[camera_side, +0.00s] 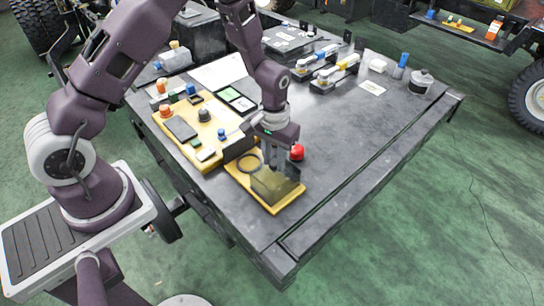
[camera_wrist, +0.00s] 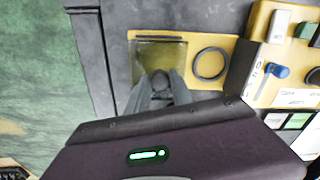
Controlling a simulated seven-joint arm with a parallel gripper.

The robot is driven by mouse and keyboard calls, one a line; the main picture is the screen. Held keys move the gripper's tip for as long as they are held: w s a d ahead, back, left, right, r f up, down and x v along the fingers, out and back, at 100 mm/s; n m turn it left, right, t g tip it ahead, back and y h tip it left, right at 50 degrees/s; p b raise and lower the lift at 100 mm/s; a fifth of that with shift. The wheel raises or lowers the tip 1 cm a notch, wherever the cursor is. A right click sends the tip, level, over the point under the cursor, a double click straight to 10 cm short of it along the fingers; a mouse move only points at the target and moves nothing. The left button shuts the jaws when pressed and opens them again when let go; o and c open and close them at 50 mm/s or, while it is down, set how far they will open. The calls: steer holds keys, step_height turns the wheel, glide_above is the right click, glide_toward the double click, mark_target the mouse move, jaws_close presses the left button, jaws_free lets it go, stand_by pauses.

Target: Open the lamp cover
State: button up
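The lamp cover (camera_side: 275,187) is a smoky, see-through, yellowish box on a yellow board near the table's front edge. In the wrist view the cover (camera_wrist: 145,50) lies just beyond my fingertips and looks closed. A dark round shape (camera_wrist: 160,78) shows between the fingers; I cannot tell if it is a knob or something under the cover. My gripper (camera_side: 275,166) points down at the cover. Its fingers (camera_wrist: 161,82) are apart, with their tips close to the cover's edge or overlapping it in view. Contact is not clear.
A dark ring (camera_wrist: 210,64) lies on the board beside the cover. A second yellow board (camera_side: 160,117) with buttons and knobs is to the left. The table's right front (camera_side: 350,165) is clear.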

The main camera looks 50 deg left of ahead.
steer(key=o, duration=0.4)
steer(key=shift+c, duration=0.2)
step_height(320, 180, up, 7)
steer(key=shift+r, duration=0.1)
step_height(320, 180, up, 10)
steer(key=t, duration=0.1)
glide_above(267, 177)
steer(key=s+r+m+t, duration=0.1)
steer(key=s+r+t, duration=0.1)
steer(key=s+r, duration=0.4)
steer(key=s+r+m+t, duration=0.2)
steer(key=s+r, duration=0.5)
steer(key=s, duration=0.7)
steer(key=shift+s+a+t, duration=0.25)
steer(key=shift+t, duration=0.05)
